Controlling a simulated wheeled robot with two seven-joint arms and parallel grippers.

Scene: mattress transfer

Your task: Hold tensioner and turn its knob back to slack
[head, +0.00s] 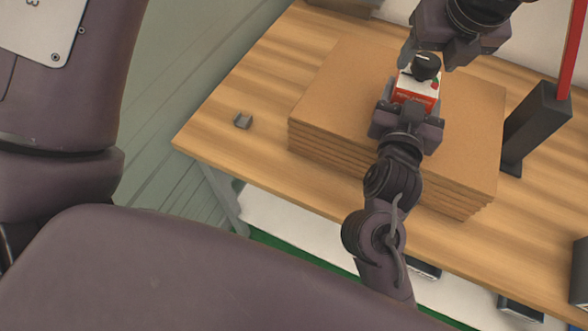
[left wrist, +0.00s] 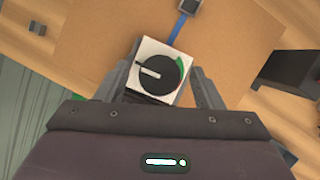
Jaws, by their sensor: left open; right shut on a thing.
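The tensioner (head: 417,92) is a small red and white box with a black knob (head: 426,66) on top. It sits above the stack of brown sheets (head: 340,95) on the table. My right gripper (head: 411,103) is shut on the tensioner from the near side. My left gripper (head: 425,57) is open around the knob area from above. In the left wrist view the knob (left wrist: 158,73) lies between the open fingers, its white pointer line toward the left, with a green arc (left wrist: 184,75) at the right. Whether the fingers touch the knob I cannot tell.
A blue strap (left wrist: 179,28) runs from the tensioner over the stack to a grey piece (left wrist: 189,6). A dark holder (head: 536,125) with a red upright bar (head: 571,50) stands right. A small grey clip (head: 243,121) lies on the wooden table (head: 215,128), whose left part is mostly clear.

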